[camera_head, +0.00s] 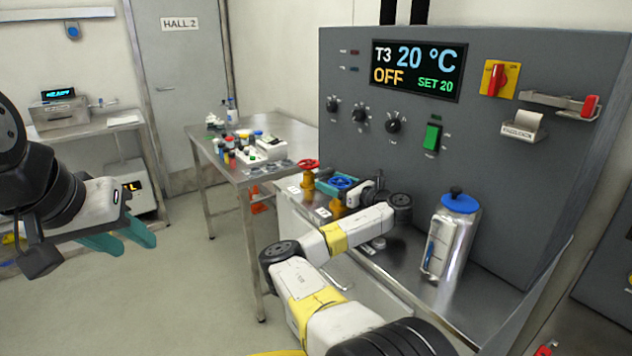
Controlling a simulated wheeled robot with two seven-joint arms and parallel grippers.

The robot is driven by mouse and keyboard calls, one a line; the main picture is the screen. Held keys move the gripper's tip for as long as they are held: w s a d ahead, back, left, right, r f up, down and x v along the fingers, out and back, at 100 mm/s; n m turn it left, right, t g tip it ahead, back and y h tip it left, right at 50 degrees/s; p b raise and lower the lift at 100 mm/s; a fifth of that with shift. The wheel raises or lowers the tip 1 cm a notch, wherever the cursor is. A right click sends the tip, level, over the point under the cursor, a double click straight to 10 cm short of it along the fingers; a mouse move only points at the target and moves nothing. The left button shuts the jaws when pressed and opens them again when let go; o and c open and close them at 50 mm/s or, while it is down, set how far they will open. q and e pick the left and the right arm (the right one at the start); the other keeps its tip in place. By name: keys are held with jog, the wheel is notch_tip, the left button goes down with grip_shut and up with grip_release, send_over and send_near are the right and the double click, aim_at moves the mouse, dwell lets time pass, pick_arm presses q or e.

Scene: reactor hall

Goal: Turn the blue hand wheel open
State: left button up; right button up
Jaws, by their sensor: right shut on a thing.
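The blue hand wheel (342,182) tops a brass valve on the steel bench, right of a similar valve with a red hand wheel (309,165). My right arm reaches in from the bottom and bends back left at the wrist. My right gripper (351,190) is at the blue wheel, its teal fingers shut on it from the right side. The wrist partly hides the fingers and the grip. My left gripper (122,241) hangs open and empty at the left, its two teal fingers apart, far from the valves.
A silver flask with a blue cap (452,232) stands on the bench (400,272) right of my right wrist. The grey control panel (375,150) rises behind; its display reads T3 20 °C, OFF, SET 20. A cluttered table (206,150) stands back left. The floor between is open.

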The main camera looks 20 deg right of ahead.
jog(key=shift+r, duration=0.1)
dwell(0.4)
jog(key=o, duration=1.4)
jog(key=shift+c, duration=0.2)
